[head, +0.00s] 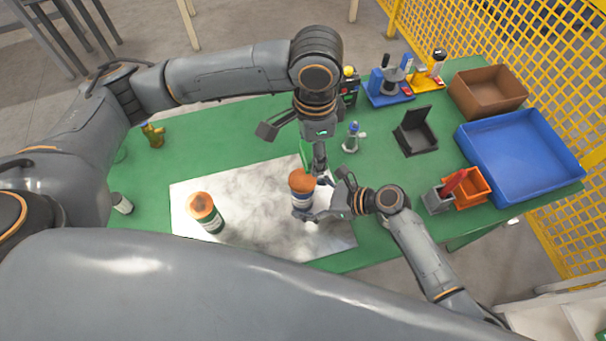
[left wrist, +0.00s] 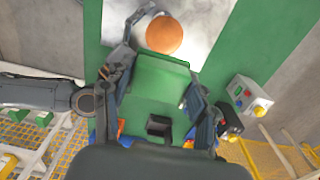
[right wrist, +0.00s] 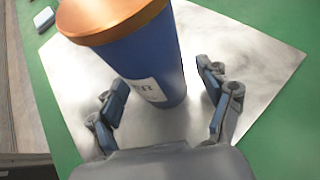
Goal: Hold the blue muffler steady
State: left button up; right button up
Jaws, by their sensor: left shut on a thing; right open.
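The blue muffler (head: 301,184) stands upright on the pale metal sheet (head: 255,235), with a copper-orange top. In the right wrist view the blue muffler (right wrist: 146,62) shows a white label. My right gripper (right wrist: 161,80) is open, with a finger on each side of its lower body; gaps show beside it. My left gripper (head: 319,165) points down just behind the muffler. In the left wrist view it is shut on a green block-like thing (left wrist: 158,80). The muffler's orange top (left wrist: 164,35) lies beyond that thing. The left fingertips are partly hidden.
A second orange-topped cylinder (head: 203,210) stands on the sheet to the left. A blue tray (head: 520,150), brown bin (head: 488,90), black open box (head: 415,132) and small orange bin (head: 470,190) sit right. A small bottle-like item (head: 352,138) stands behind the grippers.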

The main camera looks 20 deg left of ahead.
jog(key=v, duration=1.2)
